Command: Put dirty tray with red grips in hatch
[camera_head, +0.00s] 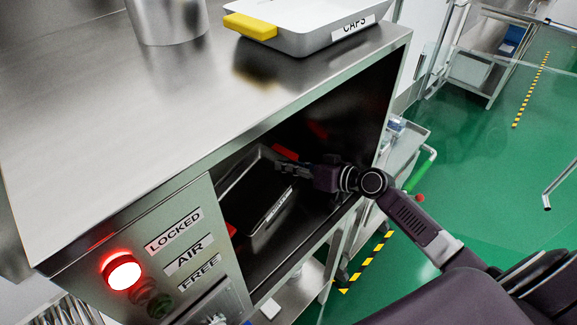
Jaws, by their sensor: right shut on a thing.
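The dirty tray with red grips (262,213) is dark grey and sits inside the open hatch (322,196) under the steel counter. One red grip (231,229) shows at its near left end. The other red grip (285,153) is at its far end, beside my right gripper. My right gripper (288,168) reaches into the hatch from the right and is shut on the tray at its far end, near that red grip. The fingers are dark and partly lost in the shadow. My left gripper is out of view.
A white tray with a yellow grip, marked CAPS (310,22), and a metal cylinder (167,18) stand on the counter (120,110). A red lamp (122,272) glows by the LOCKED label. A trolley (404,150) stands right of the hatch; green floor lies beyond.

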